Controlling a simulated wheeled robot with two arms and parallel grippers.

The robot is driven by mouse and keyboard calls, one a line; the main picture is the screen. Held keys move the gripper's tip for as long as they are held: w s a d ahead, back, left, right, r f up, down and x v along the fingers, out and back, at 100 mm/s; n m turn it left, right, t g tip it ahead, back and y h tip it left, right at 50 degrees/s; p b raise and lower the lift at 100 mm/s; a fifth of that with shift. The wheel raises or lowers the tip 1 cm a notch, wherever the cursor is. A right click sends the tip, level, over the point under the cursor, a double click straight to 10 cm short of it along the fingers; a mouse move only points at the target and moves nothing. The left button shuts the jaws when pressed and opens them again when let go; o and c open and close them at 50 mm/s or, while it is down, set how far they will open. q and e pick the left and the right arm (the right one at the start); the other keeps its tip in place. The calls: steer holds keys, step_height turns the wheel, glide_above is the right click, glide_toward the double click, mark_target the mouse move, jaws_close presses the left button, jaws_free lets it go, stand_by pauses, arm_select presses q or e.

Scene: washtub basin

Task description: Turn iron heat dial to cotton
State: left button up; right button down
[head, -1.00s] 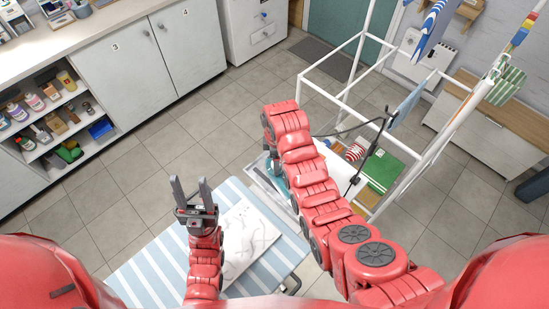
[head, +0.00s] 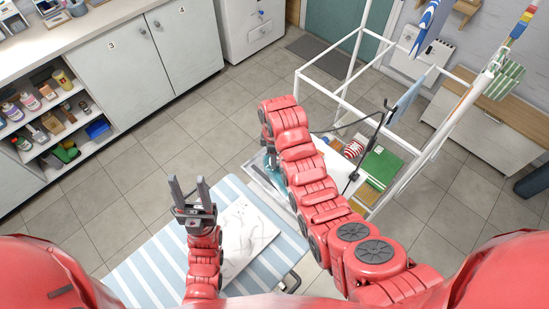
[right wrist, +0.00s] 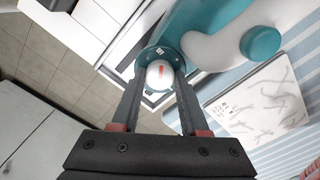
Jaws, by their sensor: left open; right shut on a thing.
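The iron is teal and white; a small part of it (head: 271,163) shows beside my right arm in the head view. In the right wrist view its teal body and white handle (right wrist: 215,47) fill the top. The white heat dial (right wrist: 159,72) with a red mark sits on a teal collar. My right gripper (right wrist: 160,80) is shut on the dial, one finger on each side. Its fingertips are hidden in the head view. The dial's setting labels are too small to read. My left gripper (head: 189,187) is open and empty above the striped ironing board (head: 150,262).
Shelves and cabinets (head: 138,65) line the left. The tiled floor between is clear.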

steer(key=shift+f+m+b, duration=0.25)
steer(key=shift+m+b, duration=0.5)
steer(key=shift+m, duration=0.05)
steer(key=shift+m+b, duration=0.35)
steer(key=shift+m, duration=0.05)
steer(key=shift+r+m, duration=0.2)
steer(key=shift+m, duration=0.7)
steer(key=m, duration=0.6)
steer(key=shift+r+b, duration=0.1)
steer(key=shift+b, duration=0.25)
steer(key=m, duration=0.6)
steer(key=shift+m, duration=0.4)
steer(key=m, duration=0.6)
steer(key=shift+b, duration=0.3)
steer(key=m, duration=0.5)
steer(key=shift+m, duration=0.4)
